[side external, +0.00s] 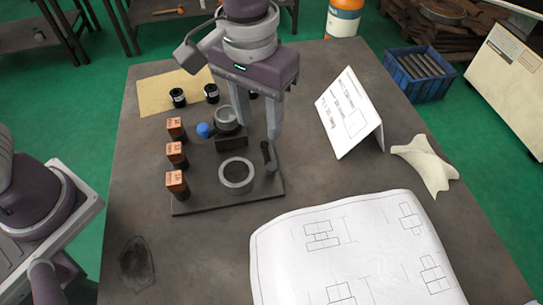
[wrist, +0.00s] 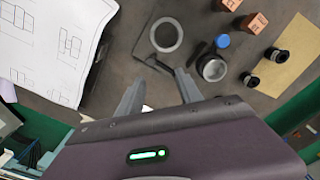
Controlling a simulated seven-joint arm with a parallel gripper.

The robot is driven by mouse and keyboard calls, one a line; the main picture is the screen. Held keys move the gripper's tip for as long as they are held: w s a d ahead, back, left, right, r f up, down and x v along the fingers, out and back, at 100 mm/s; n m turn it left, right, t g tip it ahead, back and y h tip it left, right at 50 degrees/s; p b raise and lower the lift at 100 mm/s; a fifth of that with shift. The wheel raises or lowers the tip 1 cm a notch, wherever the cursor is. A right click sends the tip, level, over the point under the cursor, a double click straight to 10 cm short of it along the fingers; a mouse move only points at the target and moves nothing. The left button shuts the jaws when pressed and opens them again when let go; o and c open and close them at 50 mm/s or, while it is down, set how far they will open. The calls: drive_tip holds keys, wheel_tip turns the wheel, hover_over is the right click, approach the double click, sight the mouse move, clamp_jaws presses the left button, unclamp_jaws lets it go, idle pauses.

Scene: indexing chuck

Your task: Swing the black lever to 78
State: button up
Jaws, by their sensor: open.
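The black lever (side external: 267,154) stands at the right side of the dark base plate (side external: 204,203), beside a grey ring (side external: 237,187). Numbers on a scale cannot be read. My gripper (side external: 258,130) is open and empty, pointing down behind the ring. One fingertip appears just above and behind the lever in the side view; whether they touch is unclear. In the wrist view, my gripper (wrist: 157,88) has its fingers spread, with the grey ring (wrist: 166,50) beyond them. The lever is hard to make out there.
A grey cup (side external: 228,127) and a blue knob (side external: 204,131) sit at the plate's back. Orange blocks (side external: 177,182) line its left. Black cylinders (side external: 178,97) stand on a tan sheet (side external: 154,94). A folded white card (side external: 348,112) and a drawing sheet (side external: 290,250) lie right.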

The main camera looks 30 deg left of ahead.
sight(272, 166)
drive_tip(key=shift+g, duration=0.3)
drive_tip(key=d+f, duration=0.2)
drive_tip(key=f, duration=0.1)
drive_tip(key=shift+d+f, duration=0.15)
drive_tip(key=shift+d, duration=0.1)
wheel_tip(272, 166, down, 7)
drive_tip(key=shift+r, duration=0.15)
clamp_jaws()
drive_tip(key=shift+r, duration=0.1)
idle(0.7)
